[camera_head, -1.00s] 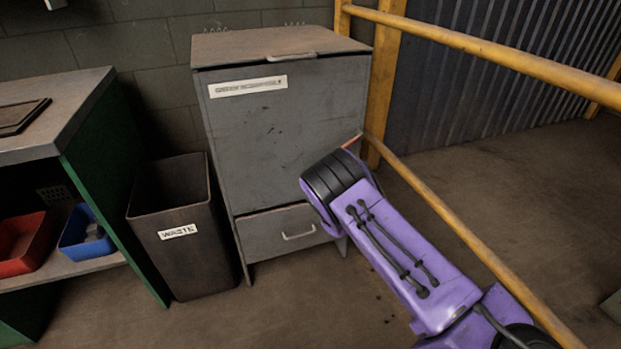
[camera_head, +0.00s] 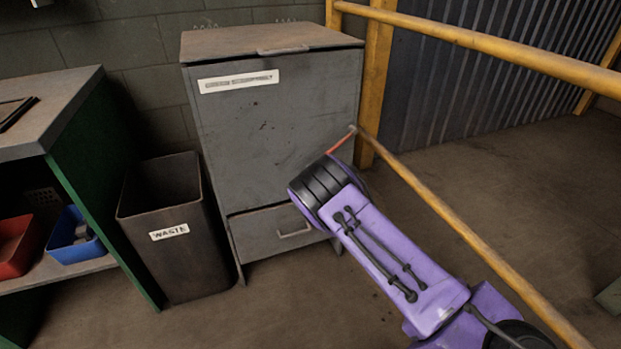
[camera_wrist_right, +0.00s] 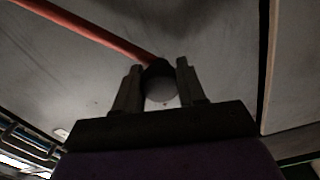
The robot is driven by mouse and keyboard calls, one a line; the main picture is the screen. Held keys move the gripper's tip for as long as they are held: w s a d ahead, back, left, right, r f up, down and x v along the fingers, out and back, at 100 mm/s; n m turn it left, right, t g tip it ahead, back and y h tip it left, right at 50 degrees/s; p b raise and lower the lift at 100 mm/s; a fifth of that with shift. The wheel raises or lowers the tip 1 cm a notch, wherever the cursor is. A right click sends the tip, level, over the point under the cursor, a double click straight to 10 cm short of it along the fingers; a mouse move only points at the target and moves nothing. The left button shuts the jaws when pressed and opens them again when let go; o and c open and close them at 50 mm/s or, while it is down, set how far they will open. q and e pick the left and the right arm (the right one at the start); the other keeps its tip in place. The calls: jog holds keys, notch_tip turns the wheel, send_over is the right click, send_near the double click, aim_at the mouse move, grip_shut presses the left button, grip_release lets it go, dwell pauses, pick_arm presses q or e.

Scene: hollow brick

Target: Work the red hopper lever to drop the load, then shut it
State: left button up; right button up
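The grey hopper cabinet (camera_head: 275,125) stands against the back wall with a label near its top and a small drawer below. The red lever (camera_head: 341,142) shows at the cabinet's right side, slanting down to the left until my right wrist hides it. My left gripper is not in view.
A dark waste bin (camera_head: 172,235) stands left of the cabinet. Left of it is a green workbench (camera_head: 95,180) with a red bin (camera_head: 15,255) and a blue bin (camera_head: 75,243). A yellow railing (camera_head: 470,235) runs close along the right. Floor in front is clear.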

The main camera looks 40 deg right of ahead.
jog(key=o, duration=0.3)
jog(key=shift+w+d+r, duration=0.1)
jog(key=shift+d+r, duration=0.1)
jog(key=shift+r, duration=0.1)
jog(key=shift+f, duration=0.2)
jog(key=shift+a, duration=0.15)
jog(key=p+v, duration=0.1)
jog(key=v, duration=0.9)
jog(key=shift+s, duration=0.3)
